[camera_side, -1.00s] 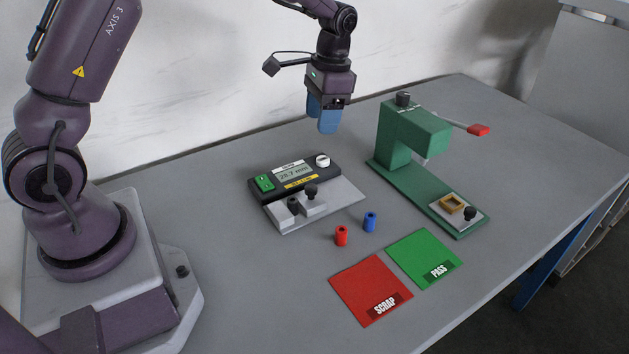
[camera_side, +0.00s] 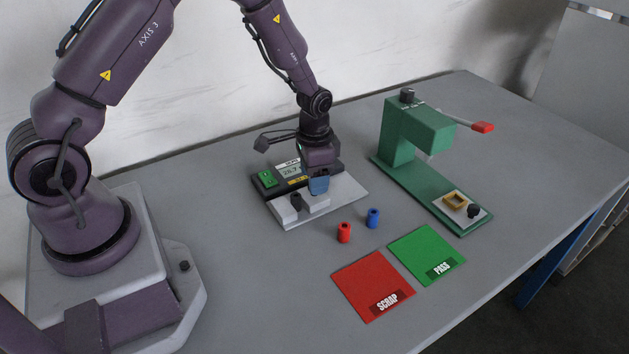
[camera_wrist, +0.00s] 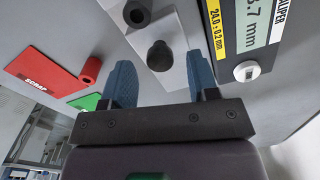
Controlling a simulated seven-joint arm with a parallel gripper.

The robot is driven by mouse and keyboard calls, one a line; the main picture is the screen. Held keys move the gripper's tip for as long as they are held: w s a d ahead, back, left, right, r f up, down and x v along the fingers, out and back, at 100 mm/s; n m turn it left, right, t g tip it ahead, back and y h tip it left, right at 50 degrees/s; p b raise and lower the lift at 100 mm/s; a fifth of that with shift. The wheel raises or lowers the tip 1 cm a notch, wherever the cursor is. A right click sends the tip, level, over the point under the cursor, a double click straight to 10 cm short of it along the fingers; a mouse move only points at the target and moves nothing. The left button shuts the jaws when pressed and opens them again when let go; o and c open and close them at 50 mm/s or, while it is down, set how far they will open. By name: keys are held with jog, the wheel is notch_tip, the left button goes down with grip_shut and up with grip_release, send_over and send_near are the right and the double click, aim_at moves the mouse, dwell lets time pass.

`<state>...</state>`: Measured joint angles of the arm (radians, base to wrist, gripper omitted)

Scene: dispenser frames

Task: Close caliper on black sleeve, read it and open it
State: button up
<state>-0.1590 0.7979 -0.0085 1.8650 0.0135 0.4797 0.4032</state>
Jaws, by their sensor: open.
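The caliper is a grey plate (camera_side: 345,195) with a dark display unit (camera_side: 264,189) behind it. Its display ends in .7 mm in the wrist view (camera_wrist: 251,25). The black sleeve (camera_side: 296,201) stands upright at the jaws, its hollow top showing in the wrist view (camera_wrist: 137,13). My gripper (camera_side: 318,188) is low over the caliper, pointing down. In the wrist view, its open blue fingers (camera_wrist: 160,70) are on either side of the black knob (camera_wrist: 160,52) on the caliper's moving jaw, with gaps visible. In the side view the gripper hides this knob.
A red sleeve (camera_side: 344,232) and a blue sleeve (camera_side: 373,218) stand in front of the caliper. Beyond them lie the red SCRAP mat (camera_side: 368,280) and green PASS mat (camera_side: 425,250). A green press (camera_side: 398,145) with a red-tipped lever stands right. A yellow label reads 24.0 ± 0.2 mm.

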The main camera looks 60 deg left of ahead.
jog(key=shift+f, duration=0.95)
jog(key=shift+c, duration=0.2)
grip_shut()
jog(key=shift+s, duration=0.3)
jog(key=shift+o, duration=0.2)
grip_release()
jog(key=shift+r, duration=0.1)
